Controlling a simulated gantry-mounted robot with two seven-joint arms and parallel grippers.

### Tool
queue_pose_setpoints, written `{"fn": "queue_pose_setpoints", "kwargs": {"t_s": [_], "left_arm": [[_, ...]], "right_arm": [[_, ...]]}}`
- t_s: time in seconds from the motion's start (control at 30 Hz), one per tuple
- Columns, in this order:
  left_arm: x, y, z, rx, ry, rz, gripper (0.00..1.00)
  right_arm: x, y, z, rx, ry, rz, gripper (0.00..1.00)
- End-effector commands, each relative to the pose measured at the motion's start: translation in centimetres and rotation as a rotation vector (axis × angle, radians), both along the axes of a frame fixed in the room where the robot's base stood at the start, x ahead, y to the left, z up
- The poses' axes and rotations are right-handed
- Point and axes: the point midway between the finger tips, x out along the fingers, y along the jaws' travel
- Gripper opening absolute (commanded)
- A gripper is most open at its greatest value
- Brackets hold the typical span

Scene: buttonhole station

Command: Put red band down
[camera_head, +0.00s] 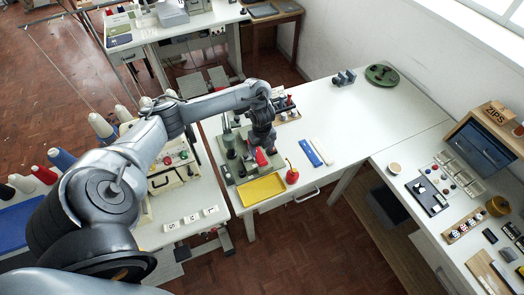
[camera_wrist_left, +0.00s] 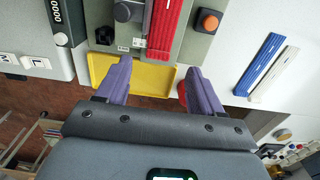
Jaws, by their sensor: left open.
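The red band (camera_head: 261,157) shows as a small red patch just below my left gripper (camera_head: 264,146) in the head view. In the left wrist view the ribbed red band (camera_wrist_left: 168,28) lies on the grey-green machine plate, running off the top edge. My left gripper (camera_wrist_left: 159,64) is open, its two purple fingers apart with nothing between them. The band lies beyond the fingertips, roughly in line with the gap; I cannot tell its height. My right gripper is not in view.
A yellow tray (camera_head: 262,191) sits at the table's front edge. A blue band (camera_head: 309,153) and a white band (camera_head: 321,151) lie to its right. A red-topped can (camera_head: 292,175) stands beside the tray. The white table (camera_head: 370,115) is clear farther right.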

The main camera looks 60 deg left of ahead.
Motion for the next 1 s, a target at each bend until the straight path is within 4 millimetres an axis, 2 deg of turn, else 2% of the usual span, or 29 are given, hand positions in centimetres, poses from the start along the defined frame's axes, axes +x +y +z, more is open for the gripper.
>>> {"fn": "queue_pose_setpoints", "kwargs": {"t_s": [0.03,0.2,0.37,0.47,0.57,0.67,0.77,0.8,0.9,1.0], "left_arm": [[0.0,0.1,1.6,0.004,-0.001,-0.003,0.67],[0.0,0.1,4.0,0.002,0.000,-0.001,0.67],[0.1,-0.2,5.2,0.001,-0.002,-0.004,0.67],[0.4,-1.7,4.7,-0.004,-0.021,-0.022,0.67],[1.3,-5.3,3.0,-0.015,-0.072,-0.054,0.67],[2.2,-11.7,0.6,-0.048,-0.167,-0.082,0.67],[2.4,-20.3,-0.9,-0.112,-0.298,-0.048,0.67],[2.1,-23.6,-0.9,-0.144,-0.351,-0.007,0.67],[0.7,-30.2,0.6,-0.225,-0.457,0.174,0.67],[-1.5,-33.4,3.0,-0.284,-0.502,0.432,0.67]], "right_arm": [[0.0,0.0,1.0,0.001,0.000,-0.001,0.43],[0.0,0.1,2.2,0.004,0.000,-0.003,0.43],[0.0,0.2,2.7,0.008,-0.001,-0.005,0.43],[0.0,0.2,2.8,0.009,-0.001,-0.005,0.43],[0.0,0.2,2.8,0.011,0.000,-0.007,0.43],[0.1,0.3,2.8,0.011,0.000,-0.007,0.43],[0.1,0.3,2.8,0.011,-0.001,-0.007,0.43],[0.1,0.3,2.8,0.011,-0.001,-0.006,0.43],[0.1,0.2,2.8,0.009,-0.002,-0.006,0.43],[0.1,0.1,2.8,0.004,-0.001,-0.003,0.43]]}}
